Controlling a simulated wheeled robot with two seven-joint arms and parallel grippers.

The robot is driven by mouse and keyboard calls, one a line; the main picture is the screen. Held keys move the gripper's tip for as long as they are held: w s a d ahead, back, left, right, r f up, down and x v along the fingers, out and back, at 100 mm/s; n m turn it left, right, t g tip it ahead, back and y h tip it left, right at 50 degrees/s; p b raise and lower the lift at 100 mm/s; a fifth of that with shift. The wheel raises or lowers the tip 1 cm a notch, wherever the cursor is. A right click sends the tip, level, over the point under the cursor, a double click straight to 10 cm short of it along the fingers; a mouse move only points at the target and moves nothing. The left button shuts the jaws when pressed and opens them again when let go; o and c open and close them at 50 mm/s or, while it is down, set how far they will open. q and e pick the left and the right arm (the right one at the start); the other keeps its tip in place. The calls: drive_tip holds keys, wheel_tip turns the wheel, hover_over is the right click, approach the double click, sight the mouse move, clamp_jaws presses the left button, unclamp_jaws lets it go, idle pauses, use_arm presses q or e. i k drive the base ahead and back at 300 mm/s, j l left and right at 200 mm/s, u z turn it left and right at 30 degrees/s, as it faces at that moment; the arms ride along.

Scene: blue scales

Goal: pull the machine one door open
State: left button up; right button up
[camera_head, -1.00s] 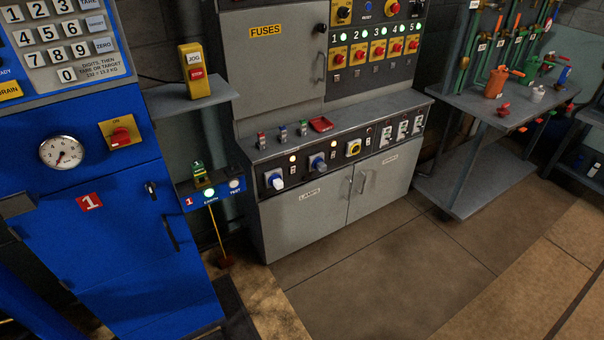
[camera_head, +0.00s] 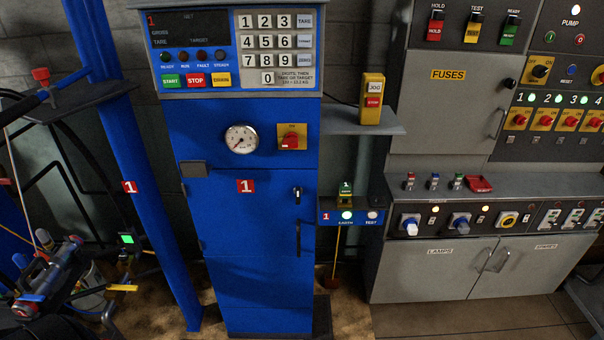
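Machine one is a tall blue cabinet (camera_head: 265,295) in the middle of the view, with a keypad panel (camera_head: 236,50) on top. Its blue door (camera_head: 240,222) carries a red "1" label (camera_head: 245,186) and sits flush with the front, looking closed. On the door's right side are a small black latch (camera_head: 297,194) and, below it, a vertical dark handle (camera_head: 298,238). Hinge-like parts (camera_head: 200,245) show on the left edge. Above the door are a round gauge (camera_head: 241,139) and a yellow plate with a red switch (camera_head: 292,137).
Right of the machine are a shelf with a yellow JOG/STOP box (camera_head: 373,98), an earth/test box (camera_head: 350,217) with a yellow rod below, and a grey fuse cabinet (camera_head: 440,265). Left are a blue post (camera_head: 135,170) and cluttered equipment (camera_head: 50,275). Floor shows at bottom right.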

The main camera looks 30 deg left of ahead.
sight(240, 213)
drive_tip(key=u, duration=1.3)
